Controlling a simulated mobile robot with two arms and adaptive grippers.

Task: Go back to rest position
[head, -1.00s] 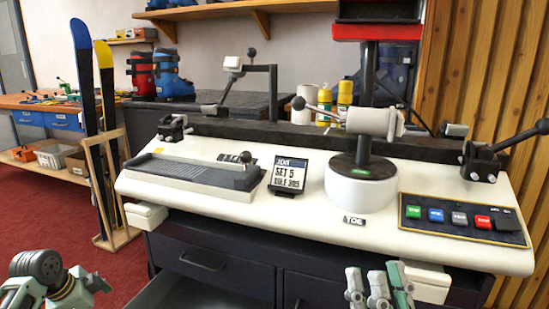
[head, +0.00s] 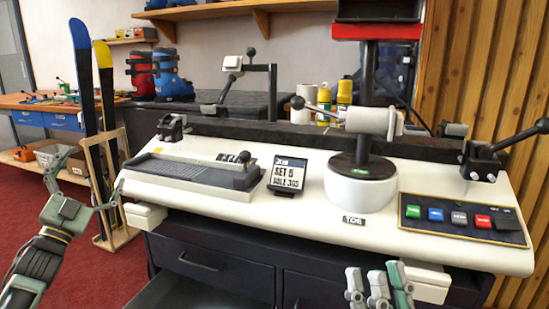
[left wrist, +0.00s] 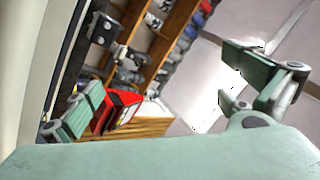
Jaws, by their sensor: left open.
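My left gripper (head: 84,178) is raised at the left of the head view, in front of the ski rack and left of the bench's front left corner. Its fingers are spread and nothing is between them. In the left wrist view its two fingers (left wrist: 165,85) stand wide apart and empty. My right gripper (head: 380,287) shows only as fingertips at the bottom edge, in front of the bench's right part. The rest of it is out of frame, and its opening cannot be made out.
The white binding bench (head: 290,222) fills the middle, with a clamp post (head: 362,150), a small display (head: 288,174) and a button panel (head: 462,218) on top. Skis (head: 84,80) stand in a wooden rack (head: 122,232) at the left. Red floor (head: 95,275) lies open at lower left.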

